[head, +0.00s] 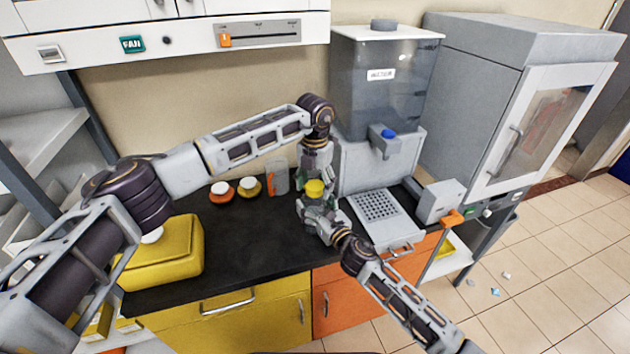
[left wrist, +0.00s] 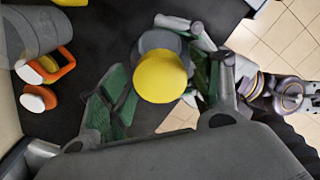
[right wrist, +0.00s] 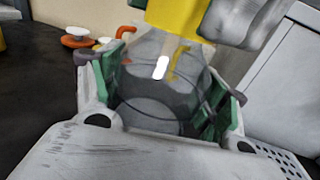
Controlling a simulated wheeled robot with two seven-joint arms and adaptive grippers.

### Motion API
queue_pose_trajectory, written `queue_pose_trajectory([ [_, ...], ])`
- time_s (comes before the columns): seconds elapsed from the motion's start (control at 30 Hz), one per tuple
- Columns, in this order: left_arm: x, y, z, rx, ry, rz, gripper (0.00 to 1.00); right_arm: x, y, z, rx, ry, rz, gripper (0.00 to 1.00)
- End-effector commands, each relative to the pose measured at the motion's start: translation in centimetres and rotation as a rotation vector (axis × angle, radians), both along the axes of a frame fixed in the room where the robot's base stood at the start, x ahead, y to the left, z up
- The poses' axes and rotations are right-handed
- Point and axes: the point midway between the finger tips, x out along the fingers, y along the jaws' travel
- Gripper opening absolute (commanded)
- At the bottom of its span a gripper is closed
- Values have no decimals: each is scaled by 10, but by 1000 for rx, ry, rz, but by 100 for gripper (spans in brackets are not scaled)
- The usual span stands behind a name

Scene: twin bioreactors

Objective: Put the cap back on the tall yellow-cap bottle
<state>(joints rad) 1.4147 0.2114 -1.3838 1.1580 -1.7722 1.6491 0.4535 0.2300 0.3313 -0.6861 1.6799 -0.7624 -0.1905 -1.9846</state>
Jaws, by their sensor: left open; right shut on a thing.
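The bottle (right wrist: 160,95) is clear grey and stands upright between the fingers of my right gripper (head: 318,211), which is shut on its body. The yellow cap (head: 314,187) sits at the top of the bottle, over the neck; it also shows in the right wrist view (right wrist: 178,16). I cannot tell whether it is fully seated. My left gripper (head: 315,170) is open just above the cap. In the left wrist view the cap (left wrist: 161,77) lies between the spread green finger pads, with the bottle partly hidden behind it.
A red-orange item (head: 221,191) and a yellow item (head: 249,187), both white-topped, stand near a clear orange-handled jug (head: 277,178). A yellow box (head: 168,252) is at left. A dispenser (head: 376,95) and a perforated tray (head: 377,205) stand at right. The front black worktop (head: 245,255) is clear.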

Motion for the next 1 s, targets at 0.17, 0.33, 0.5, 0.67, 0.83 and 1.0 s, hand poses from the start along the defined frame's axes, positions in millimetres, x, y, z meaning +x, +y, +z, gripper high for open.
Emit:
queue_pose_trajectory([
  [0.17, 0, 0, 0, 0, 0, 0, 64, 0, 0, 0, 0, 0, 0, 7],
  [0.33, 0, 0, 0, 0, 0, 0, 50, 0, 0, 0, 0, 0, 0, 7],
  [0.5, 0, 0, 0, 0, 0, 0, 28, 0, 0, 0, 0, 0, 0, 7],
  [0.67, 0, 0, 0, 1, 0, -1, 16, 0, 0, 0, 0, 0, 0, 7],
  [0.83, 0, 0, 0, 1, 0, -10, 15, 0, 0, 0, 0, 0, 0, 7],
  [1.0, 0, 0, 0, 1, 0, -10, 59, 0, 0, 0, 0, 0, 0, 7],
])
